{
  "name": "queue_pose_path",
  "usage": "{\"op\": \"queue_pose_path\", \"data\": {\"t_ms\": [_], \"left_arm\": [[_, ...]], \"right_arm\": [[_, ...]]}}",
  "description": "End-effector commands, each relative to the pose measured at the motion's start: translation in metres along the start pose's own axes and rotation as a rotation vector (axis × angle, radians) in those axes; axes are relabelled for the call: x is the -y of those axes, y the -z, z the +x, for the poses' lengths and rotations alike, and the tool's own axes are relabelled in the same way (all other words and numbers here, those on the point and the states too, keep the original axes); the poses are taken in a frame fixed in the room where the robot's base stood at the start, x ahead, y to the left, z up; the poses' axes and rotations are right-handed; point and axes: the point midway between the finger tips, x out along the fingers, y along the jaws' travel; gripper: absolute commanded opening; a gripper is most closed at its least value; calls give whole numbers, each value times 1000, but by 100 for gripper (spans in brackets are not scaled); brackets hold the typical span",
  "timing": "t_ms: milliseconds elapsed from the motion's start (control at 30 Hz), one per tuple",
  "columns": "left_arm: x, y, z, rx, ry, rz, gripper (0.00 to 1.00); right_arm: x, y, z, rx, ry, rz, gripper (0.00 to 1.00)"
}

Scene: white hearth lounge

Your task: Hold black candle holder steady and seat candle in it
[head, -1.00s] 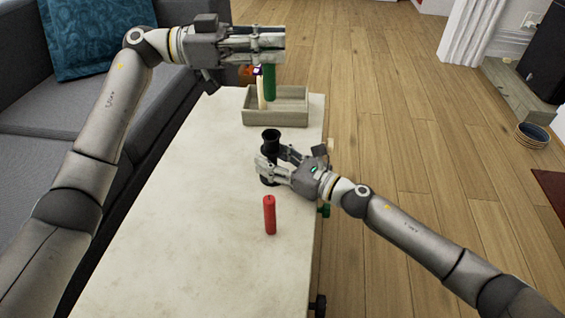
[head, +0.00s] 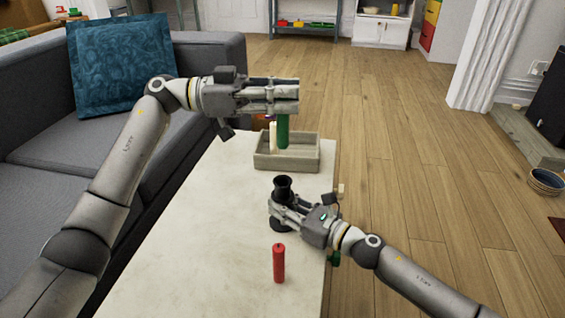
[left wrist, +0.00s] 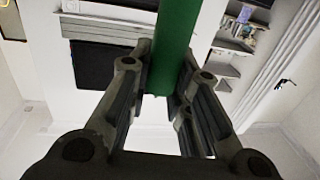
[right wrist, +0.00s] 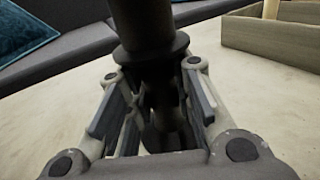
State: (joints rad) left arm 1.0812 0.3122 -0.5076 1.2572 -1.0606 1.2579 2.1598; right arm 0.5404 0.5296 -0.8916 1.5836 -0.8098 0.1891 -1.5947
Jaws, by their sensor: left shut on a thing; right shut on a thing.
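The black candle holder (head: 282,185) stands upright on the pale table. My right gripper (head: 276,211) is shut around its narrow middle, and the holder also fills the centre of the right wrist view (right wrist: 150,35). My left gripper (head: 298,97) is shut on a green candle (head: 283,132), which hangs upright below the fingers. The green candle also shows between the fingers in the left wrist view (left wrist: 175,50). In the head view the candle appears in front of the tray, beyond the holder and apart from it. A red candle (head: 279,264) stands on the table nearer to me.
A grey tray (head: 290,163) sits at the table's far end, with a cream candle (head: 273,136) upright in it. A grey sofa (head: 40,150) runs along the left of the table. Wooden floor lies open to the right.

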Motion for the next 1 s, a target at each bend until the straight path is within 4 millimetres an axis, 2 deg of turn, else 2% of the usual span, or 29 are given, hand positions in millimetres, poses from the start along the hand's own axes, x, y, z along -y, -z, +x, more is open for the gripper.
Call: {"op": "queue_pose_path", "data": {"t_ms": [300, 500, 700, 1000], "left_arm": [[8, -24, 1, 1, 218, 1, 0], [6, -27, 0, 1, 366, 4, 0], [1, -28, -1, 0, 426, 0, 0], [0, -78, -1, 0, 433, -4, 0]], "right_arm": [[0, 0, 0, 0, 0, 0, 0], [0, 0, 0, -1, 0, 0, 0], [0, 0, 0, -1, 0, 0, 0], [0, 0, 0, 0, 0, 0, 0]]}}
